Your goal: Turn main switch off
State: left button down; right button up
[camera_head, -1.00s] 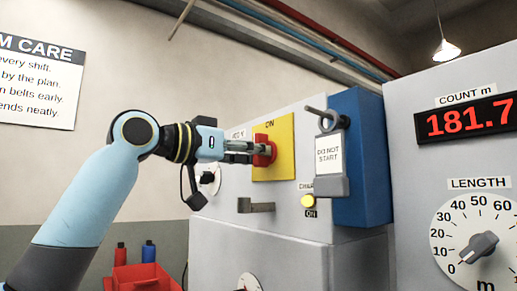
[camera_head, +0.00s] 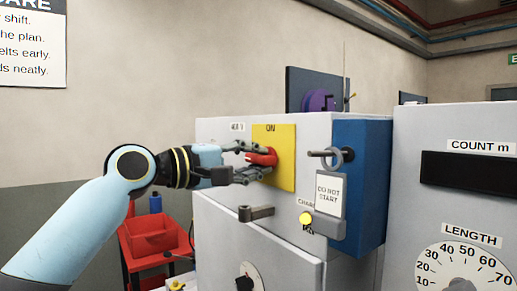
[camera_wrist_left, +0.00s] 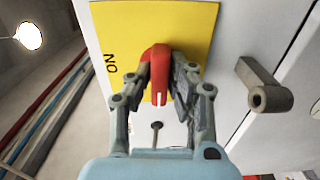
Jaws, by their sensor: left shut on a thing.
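The main switch is a red rotary handle (camera_head: 262,157) on a yellow plate (camera_head: 287,165) marked ON at its top, on the grey cabinet's front. The handle lies roughly horizontal, turned away from the ON mark. My left gripper (camera_head: 250,160) is shut on the handle, with a finger above and one below. In the left wrist view, the red handle (camera_wrist_left: 157,75) with its white line sits between the fingers of the left gripper (camera_wrist_left: 160,88). The ON mark is at the left of the yellow plate (camera_wrist_left: 195,25) there. My right gripper is not in view.
A blue box (camera_head: 362,185) with a ring-ended pin (camera_head: 333,157) and a DO NOT START tag (camera_head: 328,192) stands right of the switch. A grey lever (camera_head: 257,213) and yellow button (camera_head: 306,218) are below. The COUNT display (camera_head: 468,171) is dark.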

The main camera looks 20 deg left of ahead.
pick_arm(q)
jog(key=c, duration=1.2)
grip_release()
jog(key=shift+a, duration=0.1)
jog(key=shift+c, duration=0.2)
jog(key=v, duration=0.7)
